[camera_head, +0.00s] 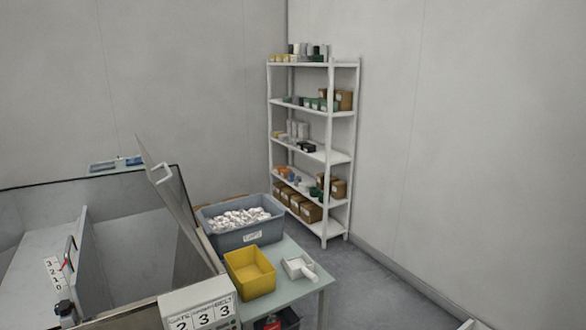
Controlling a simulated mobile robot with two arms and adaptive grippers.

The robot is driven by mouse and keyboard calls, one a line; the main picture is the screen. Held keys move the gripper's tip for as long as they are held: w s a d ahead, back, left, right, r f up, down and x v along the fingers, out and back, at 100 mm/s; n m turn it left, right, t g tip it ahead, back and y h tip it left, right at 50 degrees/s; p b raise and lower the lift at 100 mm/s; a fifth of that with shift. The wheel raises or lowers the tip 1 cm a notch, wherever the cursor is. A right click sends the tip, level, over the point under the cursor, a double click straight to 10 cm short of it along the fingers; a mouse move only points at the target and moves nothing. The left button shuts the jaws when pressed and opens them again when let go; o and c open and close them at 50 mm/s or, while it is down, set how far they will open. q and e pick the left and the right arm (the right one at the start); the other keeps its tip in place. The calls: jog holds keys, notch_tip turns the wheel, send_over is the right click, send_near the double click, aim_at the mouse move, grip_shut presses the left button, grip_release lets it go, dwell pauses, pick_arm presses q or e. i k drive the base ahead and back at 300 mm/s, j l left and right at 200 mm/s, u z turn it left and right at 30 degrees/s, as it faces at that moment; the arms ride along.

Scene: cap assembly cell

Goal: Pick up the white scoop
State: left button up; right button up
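The white scoop (297,267) lies on the right end of a small pale table (284,298), close to the table's edge. Its open pan is toward the back left and its short handle points to the front right. It stands just right of a yellow bin, apart from it. Neither of my grippers shows in the head view, and nothing is seen touching the scoop.
A yellow bin (249,272) and a grey tub (241,222) full of white pieces share the table. A machine with a raised panel (180,205) and a number display (202,310) stands left. Shelving (347,140) fills the corner; grey floor (375,290) is clear to the right.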

aim_at(303, 268)
jog(key=i+l+u, duration=0.15)
jog(key=u, duration=0.2)
jog(key=i+l+u, duration=0.2)
jog(key=u, duration=0.15)
jog(key=i+l+u, duration=0.15)
jog(key=l+u, duration=0.2)
